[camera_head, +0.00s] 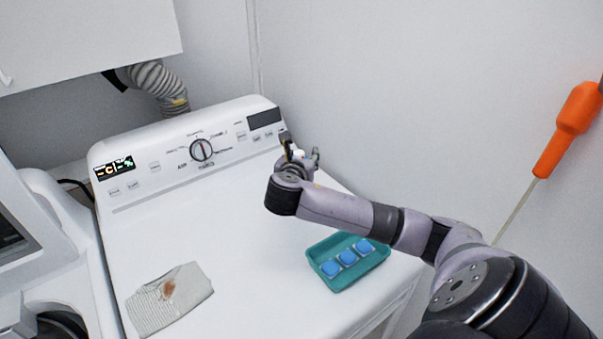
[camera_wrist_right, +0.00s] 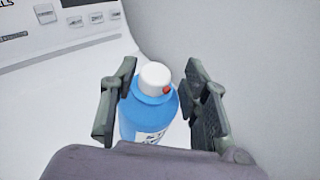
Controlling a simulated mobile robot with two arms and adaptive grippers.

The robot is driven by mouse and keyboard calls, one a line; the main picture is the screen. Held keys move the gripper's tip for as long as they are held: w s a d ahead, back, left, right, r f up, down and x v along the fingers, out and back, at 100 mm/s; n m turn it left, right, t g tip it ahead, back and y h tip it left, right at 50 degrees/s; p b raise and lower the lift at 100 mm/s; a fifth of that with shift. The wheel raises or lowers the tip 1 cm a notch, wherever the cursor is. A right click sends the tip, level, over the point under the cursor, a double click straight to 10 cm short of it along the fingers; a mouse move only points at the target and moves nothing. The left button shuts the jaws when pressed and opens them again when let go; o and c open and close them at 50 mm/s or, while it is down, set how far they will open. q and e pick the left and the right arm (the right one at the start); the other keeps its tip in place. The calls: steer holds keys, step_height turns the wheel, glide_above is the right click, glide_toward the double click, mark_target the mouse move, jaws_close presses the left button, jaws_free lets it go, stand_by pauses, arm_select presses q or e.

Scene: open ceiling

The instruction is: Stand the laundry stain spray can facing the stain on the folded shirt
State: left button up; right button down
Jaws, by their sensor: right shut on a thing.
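The spray can (camera_wrist_right: 145,118) is blue with a white cap and a red nozzle that points right in the right wrist view. My right gripper (camera_wrist_right: 160,108) is shut on it, one finger on each side; the can looks upright. In the head view my right gripper (camera_head: 302,154) is at the back right of the white machine top, by the control panel. My own arm hides most of the can there. The folded shirt (camera_head: 150,313), pale and striped, lies at the front left with a reddish-brown stain (camera_head: 168,288). My left gripper is not in view.
A teal tray (camera_head: 377,262) holding blue-and-white blocks sits at the front right of the machine top (camera_head: 240,235). The middle between tray and shirt is clear. The control panel (camera_head: 225,142) rises at the back. An orange-handled tool (camera_head: 568,128) is at the right.

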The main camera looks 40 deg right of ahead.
step_height(320, 180, up, 14)
steer(key=b, duration=0.1)
steer(key=a+f+n+t+y, duration=0.2)
steer(key=a+f+n+y, duration=0.1)
steer(key=a+f, duration=0.5)
steer(key=s+a+f+n+t+y+b, duration=0.1)
steer(key=s+a+f+n+y, duration=0.2)
steer(key=a, duration=0.7)
steer(key=s+a+f+n+t+y, duration=0.2)
steer(key=s+a+f+n+y, duration=0.2)
steer(key=a, duration=0.6)
steer(key=s+f+y, duration=0.1)
steer(key=s+f, duration=0.1)
steer(key=s, duration=0.1)
steer(key=shift+s+a+f+b, duration=0.15)
steer(key=shift+s+f+b, duration=0.1)
steer(key=shift+b, duration=0.15)
steer(key=shift+w, duration=0.1)
